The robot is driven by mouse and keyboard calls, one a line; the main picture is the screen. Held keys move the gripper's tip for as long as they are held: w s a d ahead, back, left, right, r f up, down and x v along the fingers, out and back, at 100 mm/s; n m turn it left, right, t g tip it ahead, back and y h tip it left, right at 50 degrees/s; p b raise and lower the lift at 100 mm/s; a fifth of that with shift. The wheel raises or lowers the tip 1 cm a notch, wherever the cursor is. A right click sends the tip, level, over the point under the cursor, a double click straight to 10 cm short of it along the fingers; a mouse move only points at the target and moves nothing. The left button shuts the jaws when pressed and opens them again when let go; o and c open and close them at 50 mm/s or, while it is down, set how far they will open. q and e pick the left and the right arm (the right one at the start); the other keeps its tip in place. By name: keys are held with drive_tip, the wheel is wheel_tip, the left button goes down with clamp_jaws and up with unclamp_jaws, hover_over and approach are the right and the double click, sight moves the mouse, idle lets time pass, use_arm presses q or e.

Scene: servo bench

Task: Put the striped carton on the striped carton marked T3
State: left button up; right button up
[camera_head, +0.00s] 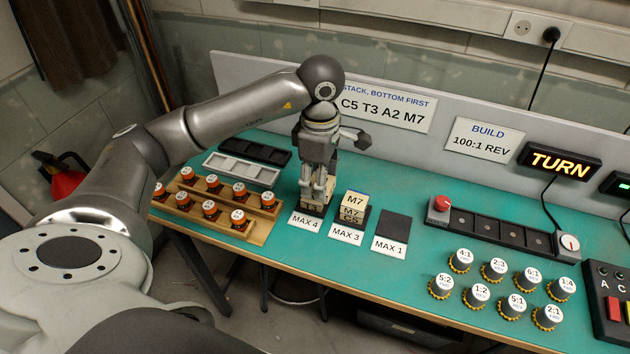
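My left gripper (316,200) points down over the pad labelled MAX 4 (305,223). A small cream and dark carton (313,209) shows low between and behind its fingers, at the pad. Its marking is hidden, and I cannot tell whether the fingers hold it or whether more than one carton is there. On the MAX 3 pad (345,236) stands a stack: a carton marked M7 (354,202) on top of a carton marked C5 (351,219). No T3 mark is readable on any carton. My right gripper is not in view.
The MAX 1 pad (393,228) is empty. A wall sign (385,107) reads C5 T3 A2 M7. Wooden racks (262,233) with orange-and-white pieces stand left. Black and white trays (241,168) lie behind them. Several gear knobs (497,270) and a dial rail (500,232) are at right.

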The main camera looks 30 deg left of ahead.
sight(315, 175)
use_arm(q)
drive_tip(key=w+a+f, duration=0.1)
drive_tip(key=w+f, duration=0.1)
drive_tip(key=w+a+f+p, duration=0.1)
drive_tip(key=a+f, duration=0.1)
drive_tip(key=w+a+f+p, duration=0.1)
drive_tip(key=w+a+f, duration=0.1)
drive_tip(key=f, duration=0.1)
drive_tip(key=shift+w, duration=0.3)
drive_tip(key=shift+f+p, duration=0.9)
drive_tip(key=shift+p, duration=0.15)
drive_tip(key=shift+f, duration=0.65)
drive_tip(key=shift+f, duration=0.1)
drive_tip(key=shift+f, duration=0.15)
drive_tip(key=o, duration=1)
drive_tip(key=shift+o, duration=0.2)
